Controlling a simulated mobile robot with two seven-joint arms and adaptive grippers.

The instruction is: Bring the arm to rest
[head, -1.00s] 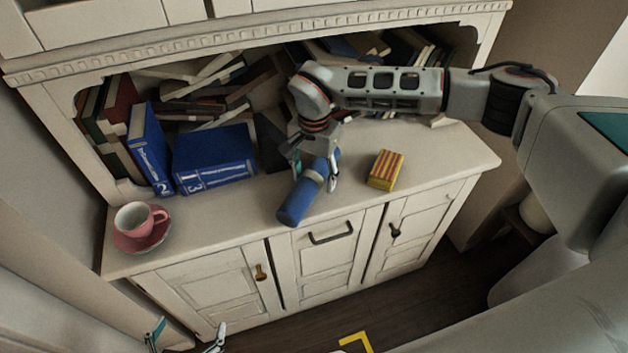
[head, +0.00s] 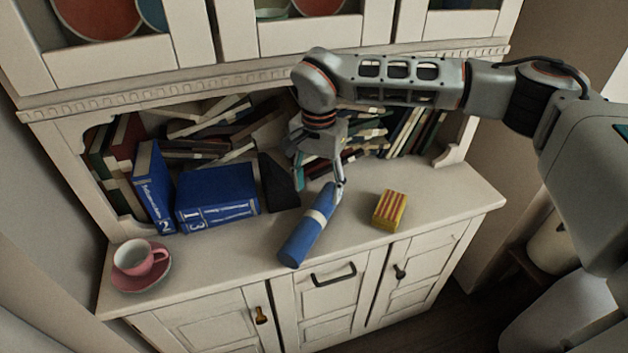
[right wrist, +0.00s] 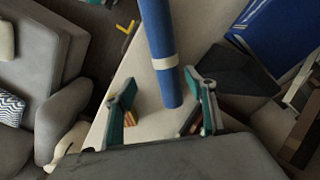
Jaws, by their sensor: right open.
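My right gripper (head: 320,178) is above the sideboard top, at the back end of a blue cylinder with a white band (head: 308,228). Its fingers are open, one on each side of that end in the picture. The cylinder lies on the sideboard top, pointing toward the front edge. In the right wrist view the cylinder (right wrist: 160,30) reaches down between the open fingers of the gripper (right wrist: 162,100); I cannot tell whether they touch it. My left gripper is not in view.
A red-and-yellow striped box (head: 390,210) lies right of the cylinder on the sideboard top (head: 440,205). Blue books (head: 215,195) and a dark wedge (head: 279,185) stand left, with a pink cup (head: 138,258) on a saucer farther left. Shelved books (head: 400,130) are behind the gripper.

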